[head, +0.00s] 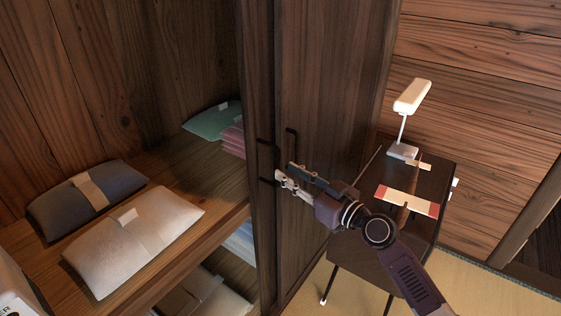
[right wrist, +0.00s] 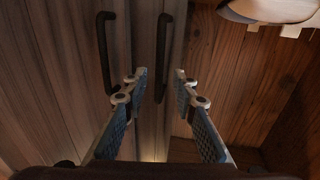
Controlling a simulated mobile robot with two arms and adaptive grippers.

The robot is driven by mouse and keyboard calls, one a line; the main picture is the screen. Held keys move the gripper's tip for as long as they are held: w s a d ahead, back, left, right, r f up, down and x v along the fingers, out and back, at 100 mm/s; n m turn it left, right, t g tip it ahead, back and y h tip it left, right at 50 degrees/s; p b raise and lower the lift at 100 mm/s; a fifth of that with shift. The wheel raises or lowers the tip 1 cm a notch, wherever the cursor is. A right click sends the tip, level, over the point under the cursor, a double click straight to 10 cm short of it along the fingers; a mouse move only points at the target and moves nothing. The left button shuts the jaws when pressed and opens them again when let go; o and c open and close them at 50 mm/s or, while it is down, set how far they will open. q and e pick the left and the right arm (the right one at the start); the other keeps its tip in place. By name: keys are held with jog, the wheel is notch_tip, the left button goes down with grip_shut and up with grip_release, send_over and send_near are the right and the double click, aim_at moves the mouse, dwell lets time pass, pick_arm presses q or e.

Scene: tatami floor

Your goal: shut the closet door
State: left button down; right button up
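The dark wooden closet door (head: 325,85) stands to the right of the open closet, whose left part shows its shelves. Two dark upright bar handles show, a left handle (head: 262,160) and a right handle (head: 291,142). My right gripper (head: 284,174) is at the handles, close to the door face. In the right wrist view its fingers (right wrist: 158,85) are spread apart. One handle (right wrist: 163,55) lines up between the fingertips, and the other handle (right wrist: 104,55) is left of them. I cannot tell whether a finger touches a handle. My left gripper is out of view.
Folded dark bedding (head: 75,200) and pale bedding (head: 130,240) lie on the closet's wooden shelf, with green bedding (head: 212,121) farther back. A small dark table (head: 425,185) with a white lamp (head: 411,97) stands right of the door, behind my right arm.

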aim_at(278, 182)
jog(key=shift+x, duration=2.5)
jog(key=shift+c, duration=0.6)
grip_shut()
